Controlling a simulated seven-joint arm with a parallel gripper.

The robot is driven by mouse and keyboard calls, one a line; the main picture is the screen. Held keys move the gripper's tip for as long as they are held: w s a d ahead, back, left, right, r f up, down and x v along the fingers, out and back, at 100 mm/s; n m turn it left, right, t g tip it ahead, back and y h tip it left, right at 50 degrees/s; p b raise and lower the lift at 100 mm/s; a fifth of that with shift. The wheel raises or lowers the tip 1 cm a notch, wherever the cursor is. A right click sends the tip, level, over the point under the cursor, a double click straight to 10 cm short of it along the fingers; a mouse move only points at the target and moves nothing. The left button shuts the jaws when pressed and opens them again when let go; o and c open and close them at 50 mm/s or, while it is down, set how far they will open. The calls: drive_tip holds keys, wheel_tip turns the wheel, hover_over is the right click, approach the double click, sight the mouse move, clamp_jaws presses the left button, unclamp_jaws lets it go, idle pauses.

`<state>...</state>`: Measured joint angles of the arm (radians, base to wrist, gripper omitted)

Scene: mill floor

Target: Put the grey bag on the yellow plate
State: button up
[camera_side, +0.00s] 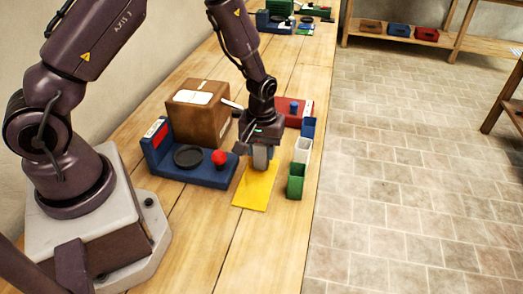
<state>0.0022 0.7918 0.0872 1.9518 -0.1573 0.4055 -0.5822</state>
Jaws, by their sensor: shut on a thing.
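My gripper (262,147) points down over the wooden bench and is shut on the grey bag (261,158). The bag shows between the fingers, over the far part of the yellow plate (255,193). The yellow plate lies flat on the bench, and its near part is bare. I cannot tell whether the bag touches the plate or hangs just above it. The fingers hide part of the bag.
A blue scale-like device (195,172) with a red knob (220,158) stands left of the plate. A cardboard box (200,112) is behind it. Green (296,181), white (303,149) and blue (308,127) bins line the right edge. The near bench is clear.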

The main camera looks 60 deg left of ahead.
drive_tip(key=shift+f, duration=0.45)
drive_tip(key=shift+f, duration=0.1)
drive_tip(key=o, duration=1)
